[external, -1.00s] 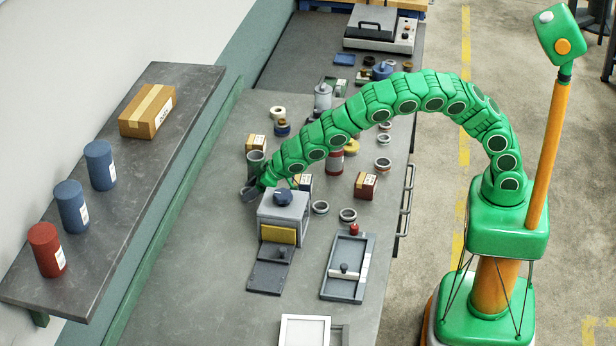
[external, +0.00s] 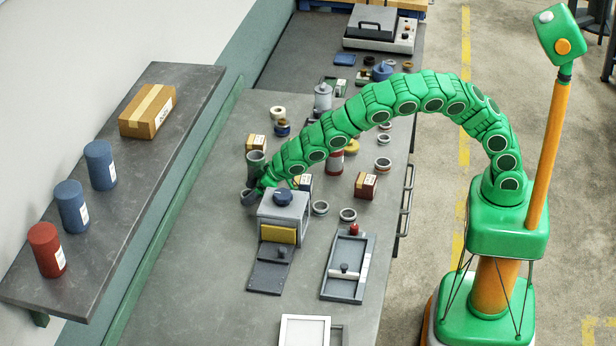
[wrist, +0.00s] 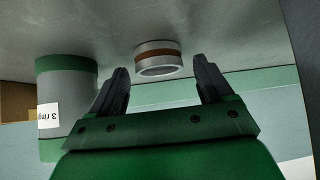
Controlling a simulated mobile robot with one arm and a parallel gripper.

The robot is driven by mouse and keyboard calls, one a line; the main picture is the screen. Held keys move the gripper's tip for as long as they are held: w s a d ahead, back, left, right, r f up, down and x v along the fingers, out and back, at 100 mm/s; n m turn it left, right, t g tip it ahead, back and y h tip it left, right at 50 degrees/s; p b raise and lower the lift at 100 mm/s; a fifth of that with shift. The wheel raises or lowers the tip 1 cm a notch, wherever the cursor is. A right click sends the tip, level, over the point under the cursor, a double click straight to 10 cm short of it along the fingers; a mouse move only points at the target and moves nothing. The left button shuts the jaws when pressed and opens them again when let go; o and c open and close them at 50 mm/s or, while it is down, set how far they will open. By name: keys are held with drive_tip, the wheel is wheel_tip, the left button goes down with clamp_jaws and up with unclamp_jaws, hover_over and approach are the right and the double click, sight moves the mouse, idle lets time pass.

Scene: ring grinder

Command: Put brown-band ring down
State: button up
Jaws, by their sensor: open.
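The brown-band ring (wrist: 158,54) is a pale grey ring with a brown stripe around it. In the wrist view it is at the grey worktop, just beyond my fingertips and between their lines. My gripper (wrist: 162,70) is open, with a gap between each finger and the ring. In the external view my gripper (external: 251,194) is low over the worktop, behind the grey grinder box with the dark blue knob. I cannot make out the ring there.
A grey cylinder with green bands and a label (wrist: 67,95) stands close on the left in the wrist view. The grinder box (external: 284,212) is right in front of my gripper in the external view. The worktop (external: 190,270) is clear at the front left.

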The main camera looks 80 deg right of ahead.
drive_tip(key=a+v, duration=0.1)
drive_tip(key=v, duration=1.1)
drive_tip(key=shift+d, duration=0.45)
drive_tip(key=shift+o, duration=0.2)
idle(3.6)
drive_tip(key=o, duration=0.3)
drive_tip(key=shift+w+d, duration=0.1)
drive_tip(key=shift+w, duration=0.05)
drive_tip(key=shift+o, duration=0.2)
drive_tip(key=d+r+m+g+h, duration=0.1)
drive_tip(key=d+r+m+g, duration=0.4)
drive_tip(key=d+m, duration=0.55)
drive_tip(key=d+r+m+g, duration=0.4)
drive_tip(key=d+r+m, duration=0.2)
drive_tip(key=d+m, duration=0.45)
drive_tip(key=shift+n, duration=0.9)
drive_tip(key=shift+s+d+f, duration=0.1)
drive_tip(key=shift+d+f, duration=0.25)
drive_tip(key=shift+f, duration=1.35)
drive_tip(key=shift+s+d+f, duration=0.15)
drive_tip(key=shift+d+f, duration=0.15)
drive_tip(key=shift+f, duration=1.4)
drive_tip(key=shift+s+d+f, duration=0.1)
drive_tip(key=shift+d+f, duration=0.25)
drive_tip(key=shift+f, duration=1.35)
